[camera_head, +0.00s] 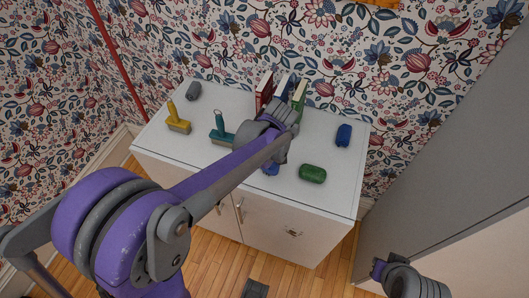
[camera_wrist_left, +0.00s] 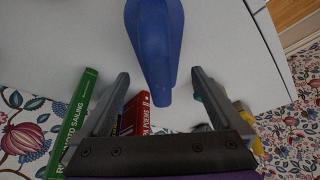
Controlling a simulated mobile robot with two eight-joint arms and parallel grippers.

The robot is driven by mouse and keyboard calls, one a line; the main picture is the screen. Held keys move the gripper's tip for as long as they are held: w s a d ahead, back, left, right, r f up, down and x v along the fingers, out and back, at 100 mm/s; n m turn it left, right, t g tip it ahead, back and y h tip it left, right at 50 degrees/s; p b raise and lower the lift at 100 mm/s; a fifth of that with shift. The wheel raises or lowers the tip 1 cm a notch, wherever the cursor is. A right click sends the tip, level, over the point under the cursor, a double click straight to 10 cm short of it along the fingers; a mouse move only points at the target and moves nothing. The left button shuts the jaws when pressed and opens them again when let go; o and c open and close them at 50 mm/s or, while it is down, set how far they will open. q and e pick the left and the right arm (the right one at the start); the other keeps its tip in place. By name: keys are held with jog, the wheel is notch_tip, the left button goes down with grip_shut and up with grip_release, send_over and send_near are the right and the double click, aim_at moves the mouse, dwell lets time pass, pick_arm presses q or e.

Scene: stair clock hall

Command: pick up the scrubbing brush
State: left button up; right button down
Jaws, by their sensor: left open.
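A blue object, apparently the scrubbing brush (camera_wrist_left: 155,40), lies between and beyond my left gripper's fingers in the left wrist view. It is broad at the far end and tapers toward me. A small part of it (camera_head: 270,169) shows below the gripper in the head view; the rest is hidden. My left gripper (camera_wrist_left: 160,78) is open above the white cabinet top, with one finger on either side of the narrow end and no clear contact. In the head view, my left gripper (camera_head: 278,157) is partly hidden by its own wrist. Part of my right arm shows at lower right, its jaws unclear.
A yellow handled block (camera_head: 179,122) and a teal one (camera_head: 220,137) stand left on the white cabinet (camera_head: 165,150). Several books (camera_head: 264,92) stand at the back. The right front is clear.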

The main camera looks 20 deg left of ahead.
pick_arm(q)
jog(key=x, duration=0.3)
jog(key=shift+w+f, duration=0.15)
jog(key=shift+f, duration=0.15)
jog(key=c, duration=1.5)
jog(key=shift+r, duration=0.1)
notch_tip(320, 180, up, 10)
jog(key=shift+f+p, duration=0.1)
jog(key=shift+p, duration=0.3)
